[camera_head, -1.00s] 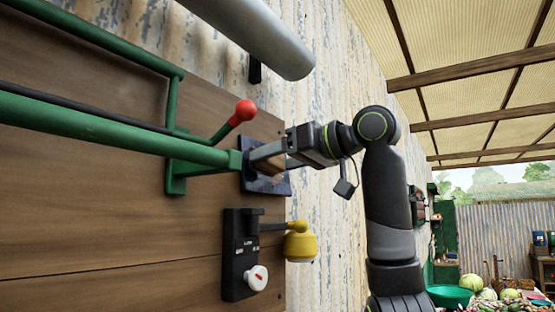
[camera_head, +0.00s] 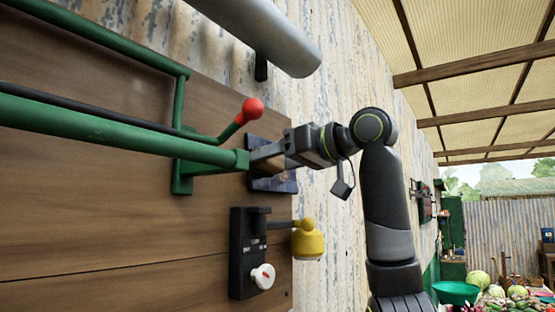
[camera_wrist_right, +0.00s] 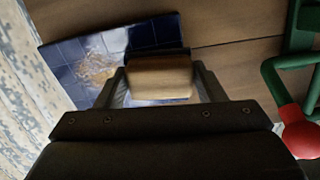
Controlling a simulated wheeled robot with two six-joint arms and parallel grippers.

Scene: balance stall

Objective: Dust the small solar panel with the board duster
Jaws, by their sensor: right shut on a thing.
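The small solar panel (camera_head: 284,184) is a dark blue tiled plate on the wooden board, behind my right gripper in the head view. The right wrist view shows the panel (camera_wrist_right: 72,72) with a patch of tan dust (camera_wrist_right: 97,66) on its left half. My right gripper (camera_head: 270,160) is shut on the board duster (camera_wrist_right: 158,76), a block with a wooden back. The duster is over the right part of the panel and hides some of it. I cannot tell whether it touches the surface. My left gripper is not in view.
A green bar frame (camera_head: 120,128) and a red-knobbed lever (camera_head: 252,109) are close beside my right gripper. Below are a black switch box (camera_head: 246,250) with a white knob and a yellow bell-shaped part (camera_head: 307,241). A grey cylinder (camera_head: 265,38) juts out above.

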